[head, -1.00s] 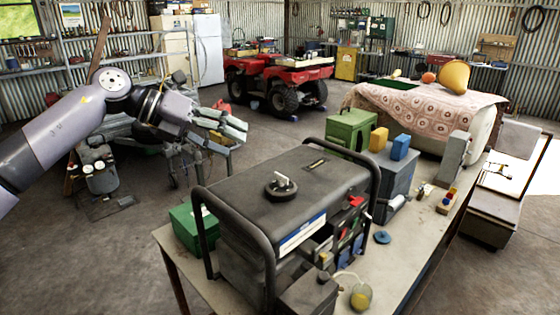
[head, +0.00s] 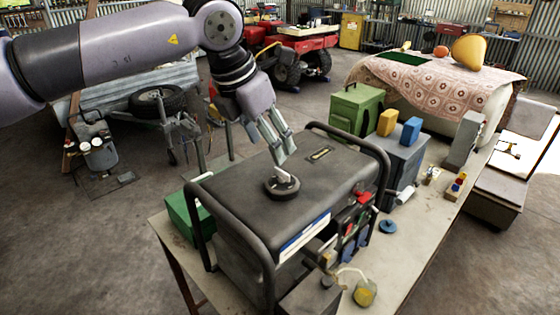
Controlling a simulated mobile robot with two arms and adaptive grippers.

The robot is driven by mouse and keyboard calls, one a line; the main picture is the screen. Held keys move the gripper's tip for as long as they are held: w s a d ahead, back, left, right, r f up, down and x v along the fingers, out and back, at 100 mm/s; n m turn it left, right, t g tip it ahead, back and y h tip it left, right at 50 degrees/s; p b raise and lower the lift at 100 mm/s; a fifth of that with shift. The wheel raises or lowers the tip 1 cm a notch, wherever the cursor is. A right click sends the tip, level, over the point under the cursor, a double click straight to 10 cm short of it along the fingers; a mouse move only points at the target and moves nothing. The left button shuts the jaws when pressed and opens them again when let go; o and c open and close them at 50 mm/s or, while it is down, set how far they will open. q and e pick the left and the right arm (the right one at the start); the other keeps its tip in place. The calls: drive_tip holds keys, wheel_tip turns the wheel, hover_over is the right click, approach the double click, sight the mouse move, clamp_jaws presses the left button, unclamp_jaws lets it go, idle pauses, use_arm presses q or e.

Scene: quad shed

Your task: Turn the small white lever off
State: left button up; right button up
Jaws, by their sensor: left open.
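The small white lever (head: 282,176) sits on a round black cap (head: 283,190) on top of the dark grey generator (head: 320,201). My left gripper (head: 280,160) points down at it from above and behind. Its fingers are open and empty, with the tips just over the lever's far side. I cannot tell whether the tips touch the lever, and they partly cover its far end. My right gripper is not in view.
The generator's black tube frame (head: 376,160) rises at both ends. On the bench (head: 420,230) are a green box (head: 186,217), a green case (head: 357,108), a grey box (head: 402,160) and a blue disc (head: 388,226). A red quad bike (head: 300,45) stands behind.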

sight(281, 171)
use_arm(q)
drive_tip(key=p+x, duration=0.2)
drive_tip(key=x, duration=0.5)
drive_tip(key=shift+w+d+f, duration=0.1)
drive_tip(key=shift+d+f, duration=0.05)
drive_tip(key=shift+f, duration=0.05)
drive_tip(key=shift+w+d+f, duration=0.1)
drive_tip(key=shift+w+f, duration=0.05)
drive_tip(key=shift+f, duration=0.4)
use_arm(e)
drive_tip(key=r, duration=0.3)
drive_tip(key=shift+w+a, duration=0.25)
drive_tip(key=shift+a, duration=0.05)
use_arm(q)
drive_tip(key=shift+c, duration=0.4)
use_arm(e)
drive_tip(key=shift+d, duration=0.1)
use_arm(q)
drive_tip(key=c, duration=1.1)
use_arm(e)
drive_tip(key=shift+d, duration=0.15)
